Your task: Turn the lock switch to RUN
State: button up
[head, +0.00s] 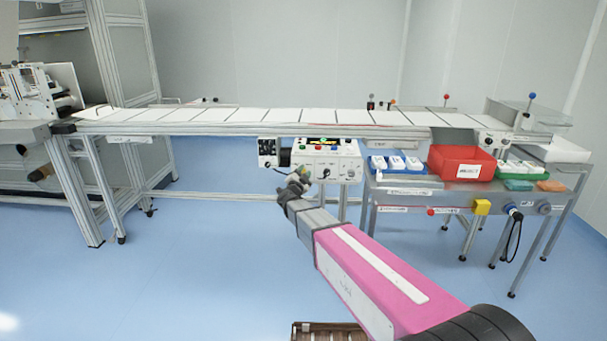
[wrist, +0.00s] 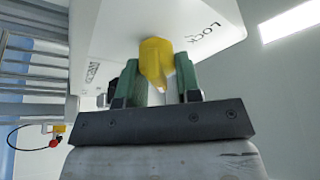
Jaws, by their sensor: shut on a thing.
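The lock switch (wrist: 156,60) is a yellow knob on a white panel face (wrist: 120,35) in the wrist view. LOCK is printed to its right, and a second word, which looks like RUN, is at its lower left. My gripper (wrist: 160,82) has one green finger on each side of the knob and is shut on it. Which word the knob points at is not clear. In the head view my gripper (head: 301,178) is at the lower left of the white control box (head: 343,165) under the conveyor. The switch cannot be made out there.
The conveyor (head: 230,115) runs above the control box. A small black panel (head: 268,152) is just left of it. To the right, a metal table (head: 400,207) holds a red bin (head: 462,160) and blue (head: 398,168) and green trays. The blue floor (head: 190,270) at left is clear.

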jog(key=o, duration=0.9)
jog(key=v, duration=1.1)
jog(key=shift+w, duration=0.1)
jog(key=s+d+f+n+g+y, duration=0.8)
jog(key=d+f+n+g+y, duration=0.25)
jog(key=d+f+n, duration=0.2)
jog(key=s+d+f+g+h, duration=0.1)
jog(key=s+d+g, duration=0.2)
jog(key=s+d, duration=0.1)
jog(key=s+d+g+h, duration=0.1)
jog(key=s+d+g, duration=0.2)
jog(key=s+d, duration=0.2)
jog(key=s+d+f+n+g+h, duration=0.1)
jog(key=s+d+g+h, duration=0.1)
jog(key=s, duration=0.5)
jog(key=shift+d+f+g, duration=0.15)
jog(key=shift+d+g, duration=0.2)
jog(key=shift+d, duration=0.25)
jog(key=shift+d+f+g, duration=0.2)
jog(key=shift+d+g, duration=0.1)
jog(key=shift+d, duration=0.25)
